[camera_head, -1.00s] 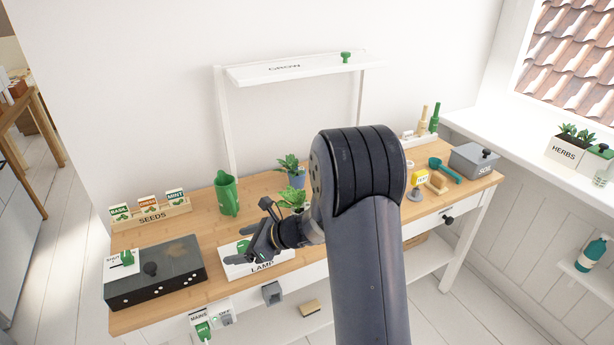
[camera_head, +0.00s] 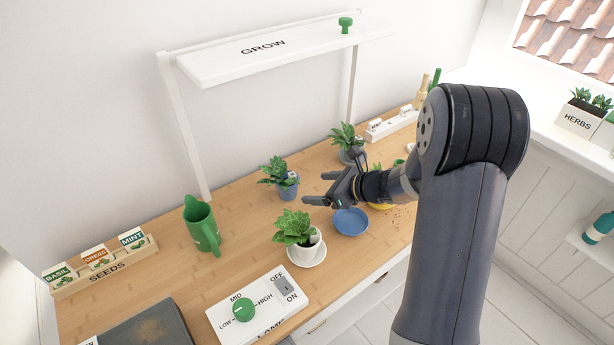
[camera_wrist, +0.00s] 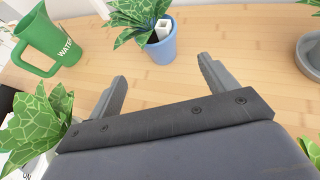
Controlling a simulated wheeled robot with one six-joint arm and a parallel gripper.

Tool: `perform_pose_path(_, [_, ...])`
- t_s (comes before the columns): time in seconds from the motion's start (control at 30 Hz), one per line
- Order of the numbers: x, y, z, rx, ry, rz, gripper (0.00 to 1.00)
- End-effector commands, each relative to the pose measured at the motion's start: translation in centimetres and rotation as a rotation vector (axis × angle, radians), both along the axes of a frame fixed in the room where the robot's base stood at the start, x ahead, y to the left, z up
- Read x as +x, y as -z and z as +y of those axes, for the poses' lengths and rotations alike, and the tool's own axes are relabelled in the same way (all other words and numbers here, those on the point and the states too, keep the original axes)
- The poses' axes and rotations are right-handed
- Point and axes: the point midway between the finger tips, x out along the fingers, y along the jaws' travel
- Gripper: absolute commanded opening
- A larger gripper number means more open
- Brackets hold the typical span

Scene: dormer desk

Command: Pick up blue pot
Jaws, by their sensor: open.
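The blue pot (camera_head: 288,191) holds a leafy green plant and a white tag, and stands upright on the wooden desk under the grow shelf. In the wrist view the blue pot (camera_wrist: 162,48) is near the top middle, just beyond my fingertips. My gripper (camera_head: 312,188) is to the right of the pot in the head view, apart from it. In the wrist view my gripper (camera_wrist: 163,72) is open and empty, with its two fingers pointing towards the pot.
A white pot (camera_head: 306,250) with a plant stands on a saucer in front. A blue saucer (camera_head: 350,222) lies below my gripper. A grey pot (camera_head: 350,157) with a plant stands behind. A green watering can (camera_head: 202,228) is left. The lamp panel (camera_head: 258,306) is at the front.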

Motion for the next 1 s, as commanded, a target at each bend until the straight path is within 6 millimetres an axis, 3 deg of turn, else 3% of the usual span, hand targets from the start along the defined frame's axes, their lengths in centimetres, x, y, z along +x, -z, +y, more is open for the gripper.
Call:
perform_pose_path(0.33, [2.5, 2.5, 3.9, 0.001, -0.004, 0.001, 0.8])
perform_pose_path(1.0, [5.9, 5.2, 9.1, 0.0, 0.0, 0.0, 0.8])
